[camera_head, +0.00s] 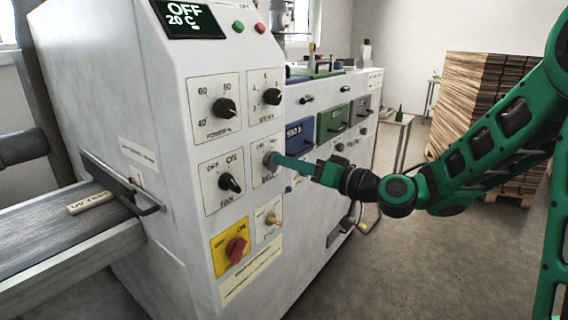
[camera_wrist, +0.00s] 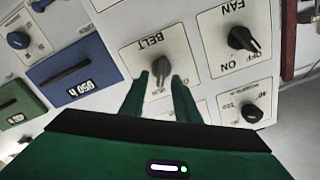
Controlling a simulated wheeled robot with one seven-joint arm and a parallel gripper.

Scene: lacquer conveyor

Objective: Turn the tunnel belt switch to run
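The belt switch is a grey knob (camera_wrist: 161,70) on a white plate marked BELT (camera_wrist: 150,50), upside down in the wrist view. In the head view the plate (camera_head: 260,179) is on the front of the white machine, right of the fan switch, with the gripper's end partly covering the knob. My gripper (camera_wrist: 161,80) is open, its two green fingers on either side of the knob. I cannot tell whether they touch it. In the head view my gripper (camera_head: 272,160) reaches the plate from the right. The knob's exact setting is not clear.
The fan switch (camera_head: 229,183) is left of the belt plate, with two dials above. A red-on-yellow main switch (camera_head: 236,249) and a brass-coloured switch (camera_head: 272,218) are below. The display (camera_head: 188,18) reads OFF, 20 C.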

